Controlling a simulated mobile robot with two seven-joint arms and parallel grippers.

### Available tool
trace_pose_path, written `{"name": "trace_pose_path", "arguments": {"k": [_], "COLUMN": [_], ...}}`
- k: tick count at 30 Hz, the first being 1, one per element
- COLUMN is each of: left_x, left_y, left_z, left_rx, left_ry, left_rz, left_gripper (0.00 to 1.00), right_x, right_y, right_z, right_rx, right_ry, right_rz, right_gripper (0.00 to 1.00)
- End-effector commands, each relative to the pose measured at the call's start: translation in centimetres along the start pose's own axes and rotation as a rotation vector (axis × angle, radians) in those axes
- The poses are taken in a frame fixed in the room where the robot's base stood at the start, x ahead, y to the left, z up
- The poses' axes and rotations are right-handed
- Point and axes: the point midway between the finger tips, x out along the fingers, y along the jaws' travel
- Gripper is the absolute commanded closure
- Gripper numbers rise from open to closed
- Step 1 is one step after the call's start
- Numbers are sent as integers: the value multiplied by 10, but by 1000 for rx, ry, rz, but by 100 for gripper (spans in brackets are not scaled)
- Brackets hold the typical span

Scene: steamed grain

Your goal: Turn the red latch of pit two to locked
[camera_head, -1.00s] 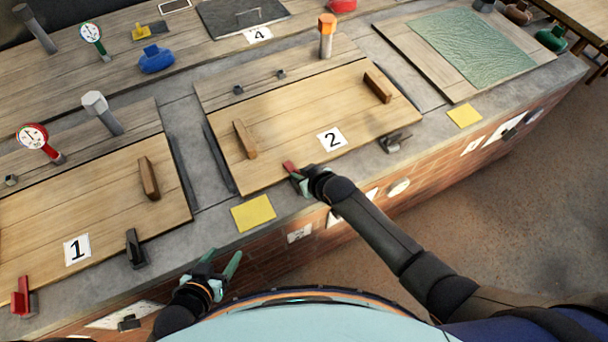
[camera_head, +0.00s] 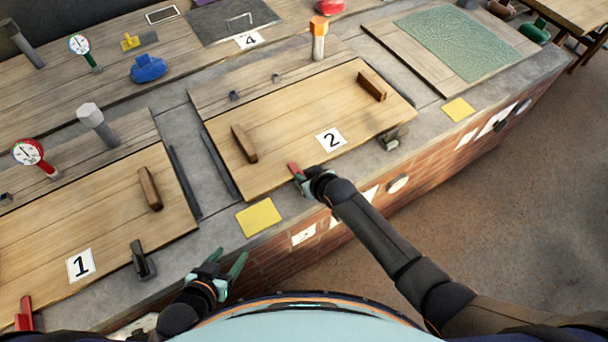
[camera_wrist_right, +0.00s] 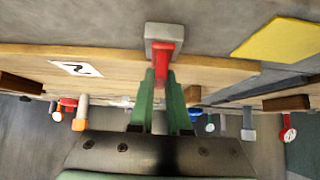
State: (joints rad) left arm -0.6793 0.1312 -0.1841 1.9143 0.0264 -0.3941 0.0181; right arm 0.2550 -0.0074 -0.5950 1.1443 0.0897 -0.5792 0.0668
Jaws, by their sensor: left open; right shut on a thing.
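The wooden lid of pit two (camera_head: 290,130) bears a white label with a 2 (camera_head: 331,139). The red latch (camera_head: 294,168) sits at the lid's front edge, left of the label, mostly hidden by my right gripper (camera_head: 302,178). In the right wrist view the red latch (camera_wrist_right: 163,62) stands at a grey bracket (camera_wrist_right: 164,36), with the green fingers of my right gripper (camera_wrist_right: 160,98) shut on it. My left gripper (camera_head: 222,268) is open and empty, in front of the counter edge, below the yellow note.
A yellow note (camera_head: 258,217) lies left of the latch, another (camera_head: 458,109) to the right. A dark latch (camera_head: 393,138) is at pit two's right front. Pit one's lid (camera_head: 90,230) with a red latch (camera_head: 24,315) is at left. Gauges and posts stand behind.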

Motion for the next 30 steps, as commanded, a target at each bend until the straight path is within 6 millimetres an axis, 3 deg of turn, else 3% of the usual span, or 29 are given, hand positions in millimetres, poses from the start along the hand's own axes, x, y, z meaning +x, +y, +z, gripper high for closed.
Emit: {"name": "trace_pose_path", "arguments": {"k": [6, 7, 14, 23, 30], "left_x": [0, 0, 0, 0, -7], "left_y": [0, 0, 0, 0, 0], "left_z": [0, 0, 0, -1, -8], "left_rx": [0, 0, 0, 0, 1], "left_ry": [0, 0, 0, 0, 0], "left_rz": [0, 0, 0, 0, 0], "left_gripper": [38, 38, 38, 38, 38], "right_x": [0, 0, 0, -2, -24], "right_y": [0, 0, 0, 0, 0], "right_z": [-2, -2, -1, 0, -1], "right_rx": [3, 3, 2, 2, 2], "right_ry": [4, 4, 3, 1, 2], "right_rz": [-1, 0, 0, 0, 0], "right_gripper": [100, 82, 56, 55, 55]}}
